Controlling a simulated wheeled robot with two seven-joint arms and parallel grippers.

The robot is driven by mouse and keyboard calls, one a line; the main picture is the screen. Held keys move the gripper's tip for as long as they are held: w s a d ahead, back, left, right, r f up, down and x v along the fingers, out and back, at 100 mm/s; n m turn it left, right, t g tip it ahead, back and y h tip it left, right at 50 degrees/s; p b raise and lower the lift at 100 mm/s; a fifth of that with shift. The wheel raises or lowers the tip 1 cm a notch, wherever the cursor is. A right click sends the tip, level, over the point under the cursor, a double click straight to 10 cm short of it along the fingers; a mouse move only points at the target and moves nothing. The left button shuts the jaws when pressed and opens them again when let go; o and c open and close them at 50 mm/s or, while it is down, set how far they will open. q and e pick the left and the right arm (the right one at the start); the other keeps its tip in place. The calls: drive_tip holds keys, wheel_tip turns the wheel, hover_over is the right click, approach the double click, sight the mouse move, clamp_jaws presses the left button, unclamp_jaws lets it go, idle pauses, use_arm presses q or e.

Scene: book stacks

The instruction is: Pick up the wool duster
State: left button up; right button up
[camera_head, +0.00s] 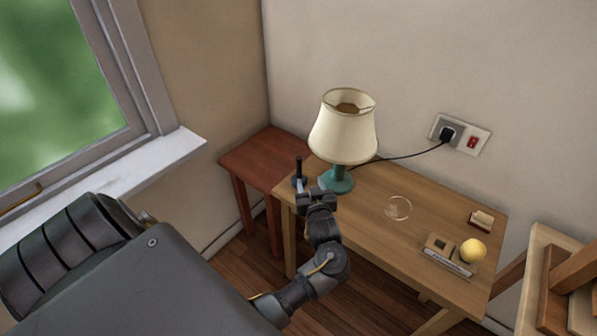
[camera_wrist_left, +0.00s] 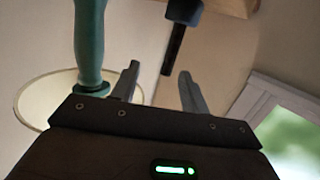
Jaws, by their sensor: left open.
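The wool duster (camera_head: 299,173) appears to be the small item with a black upright handle and a blue lower part, at the back left corner of the wooden table (camera_head: 365,225). My left gripper (camera_head: 316,194) is open, just in front and to the right of it. In the left wrist view the black handle (camera_wrist_left: 173,50) shows beyond the gap between the two fingers (camera_wrist_left: 158,88), apart from both, with its dark blue part (camera_wrist_left: 184,10) at the top edge. Nothing is between the fingers. My right gripper is not in view.
A table lamp with a cream shade (camera_head: 344,130) and teal base (camera_head: 336,180) stands close beside my left gripper; the teal stem (camera_wrist_left: 89,45) is near the left finger. A clear round object (camera_head: 398,208), a yellow ball (camera_head: 473,250) and a reddish side table (camera_head: 262,158) are around.

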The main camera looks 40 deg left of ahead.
sight(300, 161)
use_arm(q)
drive_tip(key=shift+w+a+r+n+g+y+p, duration=0.1)
drive_tip(key=shift+w+a+r+n+g+y, duration=0.3)
drive_tip(key=shift+a, duration=0.6)
drive_tip(key=shift+w+a+r+n+y+p, duration=0.1)
drive_tip(key=shift+w+a+r+y, duration=0.55)
drive_tip(key=shift+a, duration=0.35)
drive_tip(key=shift+w+a+r+n+g+y+p, duration=0.1)
drive_tip(key=shift+w+a+r+n+g+y, duration=0.2)
drive_tip(key=shift+w+a+r, duration=0.5)
drive_tip(key=a, duration=0.1)
drive_tip(key=w+a+f, duration=0.1)
drive_tip(key=a, duration=0.1)
drive_tip(key=w+a, duration=0.1)
drive_tip(key=shift+w+a+f, duration=0.1)
drive_tip(key=shift+a+f, duration=0.15)
drive_tip(key=shift+c, duration=0.5)
clamp_jaws()
